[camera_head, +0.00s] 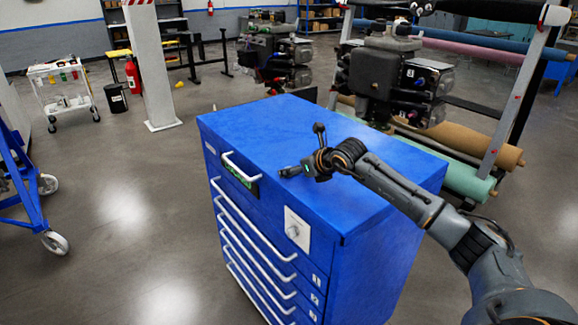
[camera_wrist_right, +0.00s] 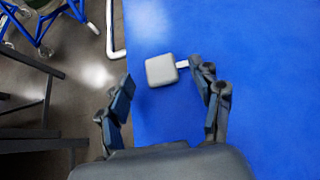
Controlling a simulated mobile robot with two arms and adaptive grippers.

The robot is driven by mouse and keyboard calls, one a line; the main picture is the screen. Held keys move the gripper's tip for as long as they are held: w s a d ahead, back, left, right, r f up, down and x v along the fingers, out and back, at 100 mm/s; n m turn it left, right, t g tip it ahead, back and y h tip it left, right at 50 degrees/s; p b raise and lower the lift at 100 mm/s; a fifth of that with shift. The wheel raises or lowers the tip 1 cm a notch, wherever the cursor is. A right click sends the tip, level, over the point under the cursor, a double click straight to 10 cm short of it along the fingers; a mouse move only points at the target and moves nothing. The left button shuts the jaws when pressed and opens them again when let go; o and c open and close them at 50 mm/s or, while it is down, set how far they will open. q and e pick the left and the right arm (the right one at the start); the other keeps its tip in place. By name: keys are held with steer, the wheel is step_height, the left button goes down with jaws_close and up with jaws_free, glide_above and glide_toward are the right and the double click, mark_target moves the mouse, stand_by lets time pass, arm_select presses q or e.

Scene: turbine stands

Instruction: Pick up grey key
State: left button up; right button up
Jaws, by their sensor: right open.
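The grey key (camera_wrist_right: 161,71) lies on the blue top of the tool cabinet, near its edge, in the right wrist view. It has a grey block-shaped head and a short pale end that points right. My right gripper (camera_wrist_right: 162,82) is open, with one finger on each side of the key's head; the right finger is close to the pale end. The fingers do not appear closed on it. In the head view my right gripper (camera_head: 300,170) is low over the cabinet top, and I cannot clearly make out the key there. My left gripper is not in view.
The blue cabinet (camera_head: 253,119) has several drawers with pale handles and a square plate with a knob (camera_head: 297,229) on its front. A rack with rolls (camera_head: 481,147) and dark machinery (camera_head: 388,82) stand behind. A white cart (camera_head: 62,88) stands far left.

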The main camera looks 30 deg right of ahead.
steer(key=shift+w+a+f, duration=0.1)
steer(key=shift+w+f, duration=0.25)
steer(key=shift+w, duration=0.1)
steer(key=shift+s, duration=0.1)
steer(key=c, duration=1)
steer(key=shift+c, duration=0.2)
steer(key=shift+r, duration=0.55)
step_height(320, 180, up, 2)
steer(key=shift+s+r+b, duration=0.1)
steer(key=shift+r+b, duration=0.05)
steer(key=shift+b, duration=0.5)
steer(key=a+b+v, duration=0.1)
steer(key=b+v, duration=0.6)
steer(key=v, duration=1)
